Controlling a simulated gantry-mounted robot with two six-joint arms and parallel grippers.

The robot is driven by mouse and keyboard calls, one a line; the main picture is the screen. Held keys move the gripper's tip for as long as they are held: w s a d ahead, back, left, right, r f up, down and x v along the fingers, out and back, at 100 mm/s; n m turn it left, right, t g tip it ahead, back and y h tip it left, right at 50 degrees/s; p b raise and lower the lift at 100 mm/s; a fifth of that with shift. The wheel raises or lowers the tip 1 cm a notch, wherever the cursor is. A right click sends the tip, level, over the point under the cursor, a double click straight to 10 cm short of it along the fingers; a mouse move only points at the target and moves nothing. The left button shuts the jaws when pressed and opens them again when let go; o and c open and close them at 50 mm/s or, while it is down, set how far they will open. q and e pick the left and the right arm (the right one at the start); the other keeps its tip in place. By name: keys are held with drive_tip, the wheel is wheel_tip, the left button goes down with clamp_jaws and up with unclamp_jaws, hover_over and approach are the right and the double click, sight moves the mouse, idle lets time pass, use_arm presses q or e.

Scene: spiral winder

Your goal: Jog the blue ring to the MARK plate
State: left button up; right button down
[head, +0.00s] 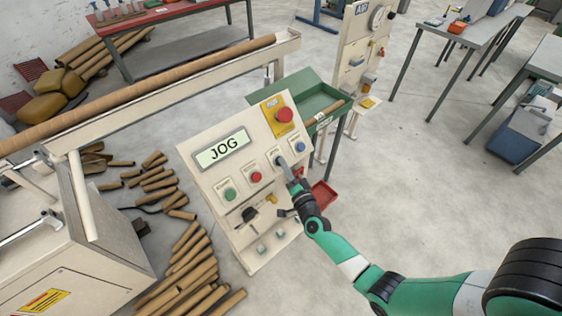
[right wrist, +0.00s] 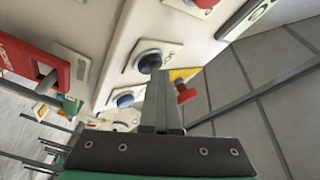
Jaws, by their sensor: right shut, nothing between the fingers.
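The control panel (head: 211,183) stands in the middle of the head view, and its display (head: 223,148) reads JOG. My right gripper (head: 283,163) is shut and empty, with its fingertips at a dark push button on the panel's right side. A blue button (head: 300,147) sits just right of the fingertips. I cannot make out the blue ring or the MARK plate. My left gripper is not in view.
The panel also has a green button (head: 230,194), a red button (head: 256,177) and a red emergency stop (head: 284,115) on yellow. A long brown tube (head: 140,92) lies along the winder at left. Loose tubes (head: 190,260) cover the floor left of the panel.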

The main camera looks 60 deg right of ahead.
drive_tip(key=shift+s+a+r+p, duration=0.3)
drive_tip(key=shift+s+r+p, duration=0.25)
drive_tip(key=shift+p, duration=0.15)
drive_tip(key=s+r+p, duration=0.1)
drive_tip(key=s+a+r+p, duration=0.1)
drive_tip(key=s+r+p, duration=0.1)
drive_tip(key=shift+s+a+r+p, duration=0.1)
drive_tip(key=shift+s+a+p, duration=0.05)
drive_tip(key=shift+s+p, duration=0.15)
idle(3.8)
drive_tip(key=s+r, duration=0.1)
drive_tip(key=s+a+r, duration=0.1)
drive_tip(key=shift+s+r, duration=0.2)
drive_tip(key=shift+s, duration=0.15)
